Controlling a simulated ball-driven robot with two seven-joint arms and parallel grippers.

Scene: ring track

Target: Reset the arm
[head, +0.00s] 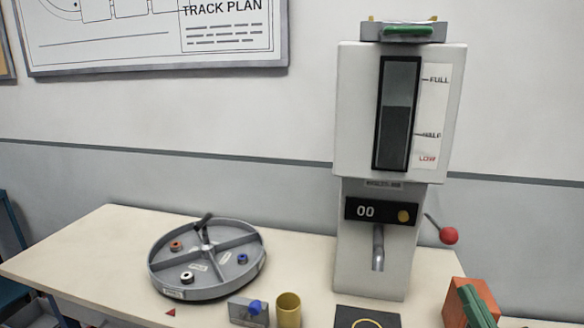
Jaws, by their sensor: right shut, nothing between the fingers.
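My right gripper (474,304) is at the bottom right edge, with green fingers shut and nothing between them. It shows in front of an orange block (456,306); I cannot tell whether they touch. Most of my right arm is below the picture. My left gripper is not in view.
A tall white dispenser (350,240) with a red-knobbed lever (448,236) stands left of my right gripper. A round grey divided tray (258,262), a brass cup (289,310), a grey block with a blue knob (245,312) and a black pad (350,313) share the table (90,250).

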